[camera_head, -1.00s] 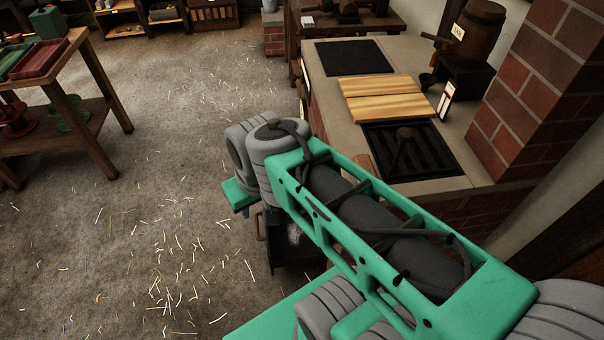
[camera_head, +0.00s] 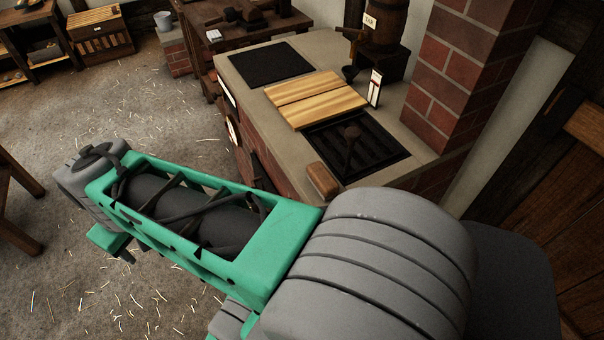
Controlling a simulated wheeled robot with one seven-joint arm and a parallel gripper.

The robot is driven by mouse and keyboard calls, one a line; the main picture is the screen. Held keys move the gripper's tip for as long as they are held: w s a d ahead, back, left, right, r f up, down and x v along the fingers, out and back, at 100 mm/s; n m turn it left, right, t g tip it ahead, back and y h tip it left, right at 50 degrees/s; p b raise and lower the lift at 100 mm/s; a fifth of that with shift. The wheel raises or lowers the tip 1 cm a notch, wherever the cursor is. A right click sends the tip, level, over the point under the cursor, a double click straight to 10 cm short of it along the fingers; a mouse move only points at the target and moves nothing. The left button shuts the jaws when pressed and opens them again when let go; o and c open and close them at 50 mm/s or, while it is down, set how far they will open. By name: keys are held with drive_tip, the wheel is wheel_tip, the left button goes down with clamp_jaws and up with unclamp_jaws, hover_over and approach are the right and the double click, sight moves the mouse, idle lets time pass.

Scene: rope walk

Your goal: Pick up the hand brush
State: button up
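A small brown block with rounded edges (camera_head: 322,180), which looks like the hand brush, lies on the near edge of the stone-topped brick counter (camera_head: 240,95). It sits just in front of the dark grated tray; its bristles cannot be made out. My green and grey arm crosses the lower part of the view, its upper edge just below the brush in the picture. My gripper is not in view; the arm's far end is bent down at the left.
On the counter are a dark grated tray (camera_head: 388,160) with a round-headed dark tool (camera_head: 350,145), striped wooden boards (camera_head: 315,98), a black plate (camera_head: 270,63) and a small sign (camera_head: 375,88). A barrel (camera_head: 386,22) and brick pillar (camera_head: 470,65) stand behind. Straw-strewn floor is open at left.

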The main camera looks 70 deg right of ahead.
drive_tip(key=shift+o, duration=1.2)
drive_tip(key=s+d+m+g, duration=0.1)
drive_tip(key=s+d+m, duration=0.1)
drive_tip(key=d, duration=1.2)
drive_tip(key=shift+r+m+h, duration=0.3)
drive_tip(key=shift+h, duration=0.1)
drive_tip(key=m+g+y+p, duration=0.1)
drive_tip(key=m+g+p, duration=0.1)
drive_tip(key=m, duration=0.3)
hover_over(323, 175)
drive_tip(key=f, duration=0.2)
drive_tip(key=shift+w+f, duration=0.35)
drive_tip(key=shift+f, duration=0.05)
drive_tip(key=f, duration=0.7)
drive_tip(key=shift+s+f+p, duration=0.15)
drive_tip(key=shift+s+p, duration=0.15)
drive_tip(key=shift+p, duration=0.05)
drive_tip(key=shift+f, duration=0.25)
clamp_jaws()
